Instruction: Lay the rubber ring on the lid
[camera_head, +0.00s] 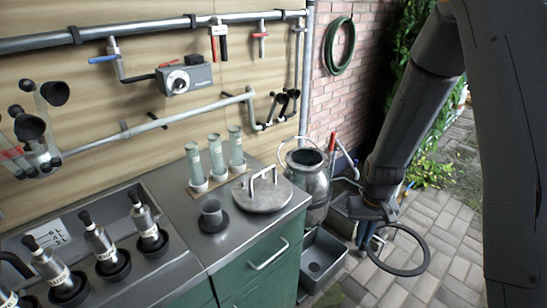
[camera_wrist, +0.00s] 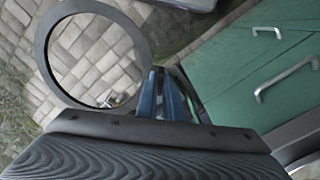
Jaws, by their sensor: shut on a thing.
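The rubber ring is a dark flat hoop (camera_head: 424,262) held out in the air to the right of the counter; it also shows large in the wrist view (camera_wrist: 143,42). My gripper (camera_head: 374,232) is shut on the ring's near edge, and its blue fingers (camera_wrist: 168,98) show beside the ring in the wrist view. The lid (camera_head: 262,196) is a round grey metal disc with an arched handle, lying flat near the right end of the counter. The gripper and ring are apart from the lid, to its right and over the paving.
The metal counter (camera_head: 236,236) has green drawers below. A dark cup (camera_head: 211,216) and several upright tubes (camera_head: 217,157) stand near the lid. A metal churn (camera_head: 312,180) and a grey basin (camera_head: 322,258) are right of the counter. Paving at the right is open.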

